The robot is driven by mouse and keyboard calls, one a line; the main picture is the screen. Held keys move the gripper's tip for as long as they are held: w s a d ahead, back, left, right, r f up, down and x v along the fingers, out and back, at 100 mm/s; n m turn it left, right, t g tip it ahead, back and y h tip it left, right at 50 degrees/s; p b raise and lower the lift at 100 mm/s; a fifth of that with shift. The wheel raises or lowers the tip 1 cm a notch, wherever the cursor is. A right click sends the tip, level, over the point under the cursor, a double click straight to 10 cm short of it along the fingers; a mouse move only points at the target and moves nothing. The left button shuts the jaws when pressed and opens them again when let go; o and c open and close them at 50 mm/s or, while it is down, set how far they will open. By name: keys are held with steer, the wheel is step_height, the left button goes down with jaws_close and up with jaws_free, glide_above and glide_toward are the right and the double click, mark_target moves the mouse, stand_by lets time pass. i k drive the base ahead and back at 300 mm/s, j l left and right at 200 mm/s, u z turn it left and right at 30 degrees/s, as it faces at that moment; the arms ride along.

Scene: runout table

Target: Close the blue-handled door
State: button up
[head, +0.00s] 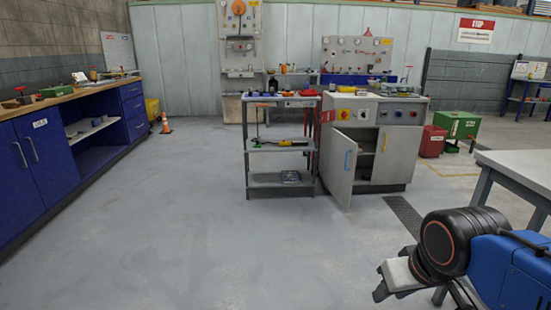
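The blue-handled door (338,178) is the left door of a grey cabinet (383,181), right of centre in the head view. It stands open, swung out toward me, and part of the dark inside shows behind it. Its blue handle (347,160) is upright on the door face. The right door (391,155), with a yellow handle, looks shut. My gripper (381,281) is at the lower right, nearer to me and well apart from the door. I see nothing held in it, but whether its fingers are open is unclear.
A shelf cart (281,145) stands close to the left of the open door. A grey table (518,164) is at the right, near my arm. A floor grate (404,212) lies before the cabinet. Blue cupboards (40,165) line the left. The middle floor is clear.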

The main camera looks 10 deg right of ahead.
mark_target(343, 150)
steer(key=i+z, duration=0.15)
steer(key=i, duration=0.65)
steer(key=i+j+z, duration=0.2)
steer(key=i, duration=0.65)
steer(key=i+z, duration=0.25)
steer(key=i, duration=0.15)
steer(key=i+z, duration=0.1)
steer(key=i, duration=0.6)
